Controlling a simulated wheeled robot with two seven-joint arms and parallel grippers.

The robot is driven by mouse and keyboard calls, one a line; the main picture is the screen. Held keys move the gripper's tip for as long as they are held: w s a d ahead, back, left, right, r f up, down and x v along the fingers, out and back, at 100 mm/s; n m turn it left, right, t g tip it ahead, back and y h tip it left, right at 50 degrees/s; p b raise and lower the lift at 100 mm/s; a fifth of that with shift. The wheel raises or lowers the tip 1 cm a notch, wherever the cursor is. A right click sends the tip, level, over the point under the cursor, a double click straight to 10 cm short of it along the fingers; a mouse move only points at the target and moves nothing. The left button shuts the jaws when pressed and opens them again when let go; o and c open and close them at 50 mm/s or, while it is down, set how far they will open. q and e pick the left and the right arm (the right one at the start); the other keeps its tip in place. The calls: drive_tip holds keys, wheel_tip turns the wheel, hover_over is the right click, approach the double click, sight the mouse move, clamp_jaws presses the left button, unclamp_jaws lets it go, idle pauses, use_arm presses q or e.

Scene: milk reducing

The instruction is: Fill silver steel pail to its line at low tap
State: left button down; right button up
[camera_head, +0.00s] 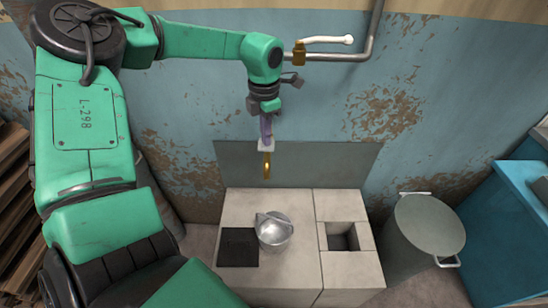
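The silver steel pail (275,235) stands on the pale tiled block, beside a dark square patch. Its handle lies across the top; its inside is too small to judge for water or a line. A brass spout (267,168) with a white part at its top hangs above and behind the pail, in front of the grey wall panel. My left gripper (266,134) points down from the green arm and is right at the white part, touching or very near it. Its fingers are too small to tell open from shut. No stream of water shows. My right gripper is out of view.
The tiled block (298,270) has a square hole (342,237) at its right. A grey lidded bin (428,225) and a blue cabinet (503,235) stand to the right. A pipe (365,45) with a white lever (328,39) runs above. Wooden slats (14,210) stand at far left.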

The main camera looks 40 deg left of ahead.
use_arm(q)
drive_tip(key=shift+f+b, duration=0.9)
drive_tip(key=shift+f, duration=0.2)
drive_tip(key=shift+r, duration=0.1)
idle(6.3)
